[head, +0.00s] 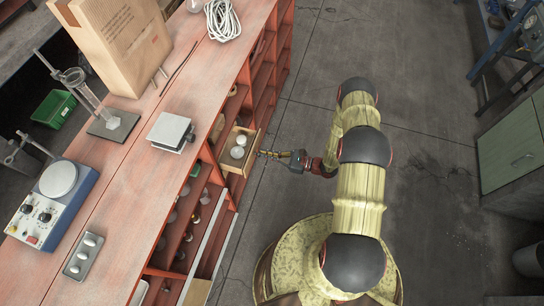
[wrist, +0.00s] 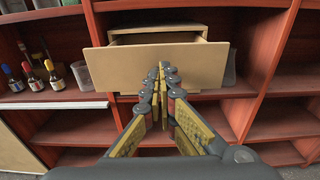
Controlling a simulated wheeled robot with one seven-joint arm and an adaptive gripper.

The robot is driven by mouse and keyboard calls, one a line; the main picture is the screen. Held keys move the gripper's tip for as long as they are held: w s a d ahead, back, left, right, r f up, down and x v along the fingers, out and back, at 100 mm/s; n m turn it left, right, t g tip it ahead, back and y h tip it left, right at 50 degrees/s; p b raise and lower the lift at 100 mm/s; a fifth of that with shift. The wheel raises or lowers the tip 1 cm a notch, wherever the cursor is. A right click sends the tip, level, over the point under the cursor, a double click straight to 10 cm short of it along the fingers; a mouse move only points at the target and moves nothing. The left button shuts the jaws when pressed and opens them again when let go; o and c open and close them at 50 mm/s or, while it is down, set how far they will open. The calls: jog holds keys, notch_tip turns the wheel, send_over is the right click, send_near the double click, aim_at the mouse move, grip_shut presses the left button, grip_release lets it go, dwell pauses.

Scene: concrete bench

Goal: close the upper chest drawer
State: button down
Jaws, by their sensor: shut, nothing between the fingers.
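The upper chest drawer (head: 239,151) sticks out open from the shelving under the bench, with round pale objects inside it. In the wrist view its plain tan front (wrist: 112,69) faces me, and the small chest's body (wrist: 157,30) shows behind it, set in a shelf bay. My gripper (head: 262,153) is shut and empty, its tips pointing at the drawer front. In the wrist view the closed fingertips (wrist: 161,72) overlap the middle of the front. I cannot tell whether they touch it.
Small bottles (wrist: 36,76) stand on the shelf left of the drawer. Red shelf uprights (wrist: 272,60) flank the bay. The bench top (head: 140,165) carries a hotplate (head: 52,202) and a small platform (head: 171,131). The concrete floor (head: 425,140) to the right is open.

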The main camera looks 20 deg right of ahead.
aim_at(243, 149)
jog(key=x, duration=0.3)
jog(key=b+x, duration=0.1)
jog(key=x, duration=0.6)
jog(key=shift+w+a+r, duration=0.25)
jog(key=shift+r, duration=0.1)
jog(key=shift+w+a+r, duration=0.1)
jog(key=shift+w+a, duration=0.05)
jog(key=shift+w, duration=0.05)
jog(key=shift+b, duration=0.3)
jog(key=f+p+v, duration=0.1)
jog(key=v, duration=1.3)
jog(key=shift+s+r+p, duration=0.15)
jog(key=shift+r+p, duration=0.2)
jog(key=shift+p, duration=0.05)
